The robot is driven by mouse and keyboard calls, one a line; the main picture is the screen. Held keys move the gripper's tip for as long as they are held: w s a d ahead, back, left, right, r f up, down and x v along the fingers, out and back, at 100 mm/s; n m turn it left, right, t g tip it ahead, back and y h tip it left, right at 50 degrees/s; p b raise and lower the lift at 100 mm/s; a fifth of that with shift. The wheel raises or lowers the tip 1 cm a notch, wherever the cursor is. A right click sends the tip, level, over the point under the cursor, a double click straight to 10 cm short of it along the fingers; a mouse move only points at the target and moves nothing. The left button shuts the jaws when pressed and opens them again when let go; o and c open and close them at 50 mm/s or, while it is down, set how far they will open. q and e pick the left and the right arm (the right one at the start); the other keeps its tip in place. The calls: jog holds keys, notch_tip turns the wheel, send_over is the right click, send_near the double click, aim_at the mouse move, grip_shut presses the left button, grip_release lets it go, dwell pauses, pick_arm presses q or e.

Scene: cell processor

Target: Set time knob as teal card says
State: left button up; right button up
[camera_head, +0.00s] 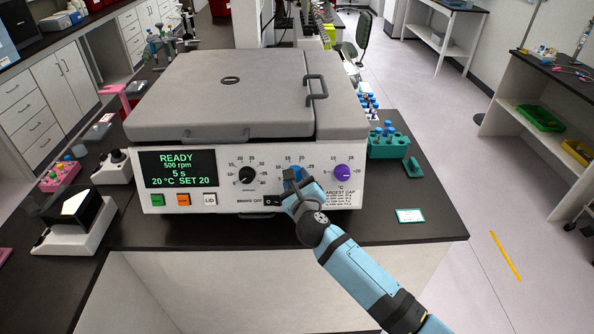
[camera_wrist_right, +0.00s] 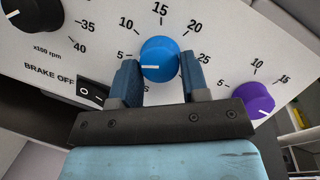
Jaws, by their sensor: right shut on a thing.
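The blue time knob (camera_wrist_right: 159,52) is on the front panel of the white processor (camera_head: 225,155). In the right wrist view its white line points left, near the 5 mark of a scale that shows 5 to 25. My right gripper (camera_wrist_right: 160,76) has one finger on each side of this knob and is shut on it. In the head view the gripper (camera_head: 292,195) hides most of the blue knob (camera_head: 293,174). The teal-edged card (camera_head: 410,216) lies on the bench at right; its writing is too small to read. My left gripper is not in view.
The display (camera_head: 178,169) reads READY, 500 rpm, 5 s, 20 °C SET 20. A black knob (camera_head: 247,175) is left of the blue one, a purple knob (camera_head: 342,172) right. A brake switch (camera_wrist_right: 95,94) sits below left. A teal tube rack (camera_head: 390,146) stands right of the machine.

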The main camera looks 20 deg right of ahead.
dwell(0.3)
jog(key=o, duration=0.7)
jog(key=shift+c, duration=0.2)
jog(key=shift+o, duration=1.3)
jog(key=shift+s, duration=0.2)
jog(key=s+a+b, duration=0.1)
jog(key=s+b, duration=0.1)
jog(key=s, duration=1.1)
jog(key=shift+r, duration=0.3)
